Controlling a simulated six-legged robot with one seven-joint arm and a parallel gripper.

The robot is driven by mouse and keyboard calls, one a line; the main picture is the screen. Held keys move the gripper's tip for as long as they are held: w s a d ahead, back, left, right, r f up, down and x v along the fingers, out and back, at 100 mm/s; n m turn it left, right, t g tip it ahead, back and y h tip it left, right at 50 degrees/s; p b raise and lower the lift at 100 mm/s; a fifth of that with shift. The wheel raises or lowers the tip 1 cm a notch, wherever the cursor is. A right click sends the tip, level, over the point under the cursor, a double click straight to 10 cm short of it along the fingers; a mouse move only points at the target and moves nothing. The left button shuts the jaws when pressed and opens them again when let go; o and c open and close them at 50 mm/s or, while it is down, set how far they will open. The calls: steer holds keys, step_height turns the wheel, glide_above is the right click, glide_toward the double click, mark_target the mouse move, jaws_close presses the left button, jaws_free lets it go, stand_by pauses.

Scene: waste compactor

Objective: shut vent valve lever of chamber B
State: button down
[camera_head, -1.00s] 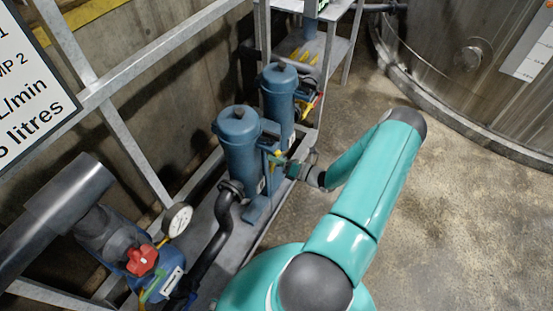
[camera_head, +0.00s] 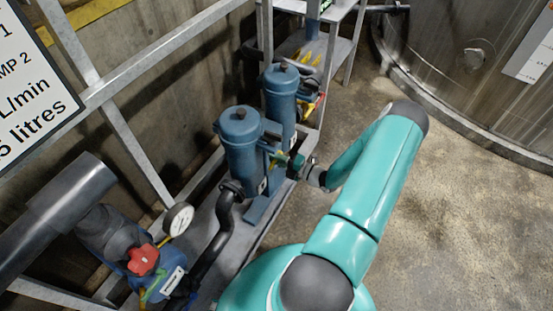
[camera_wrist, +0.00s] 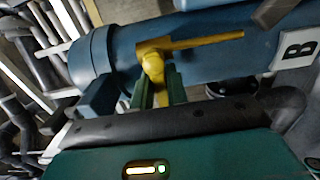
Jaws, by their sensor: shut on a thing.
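Chamber B is a blue cylinder (camera_head: 239,145) with a domed lid, the nearer of two in the head view. In the wrist view its blue body (camera_wrist: 225,55) runs across the picture beside a white plate marked "B" (camera_wrist: 298,48). The yellow vent valve lever (camera_wrist: 205,42) has a thick rounded end at left and a thin arm pointing right, along the body. My gripper (camera_wrist: 158,88) has its green fingers either side of the yellow piece at the thick end and is shut on it. In the head view my gripper (camera_head: 291,162) is at the chamber's right side; the contact is too small to see.
A second blue chamber (camera_head: 281,92) stands just behind. A black pipe (camera_head: 217,235), a gauge (camera_head: 178,219) and a red knob (camera_head: 143,261) lie to the near left. Metal rails (camera_head: 140,75) frame the left. Open concrete floor (camera_head: 480,220) lies to the right, before a large steel tank (camera_head: 455,65).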

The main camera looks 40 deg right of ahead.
steer(key=shift+m, duration=0.3)
steer(key=c, duration=1.4)
jaws_free()
steer(key=shift+s, duration=0.1)
steer(key=v, duration=1.3)
steer(key=shift+s+d+r, duration=0.1)
steer(key=shift+s, duration=0.2)
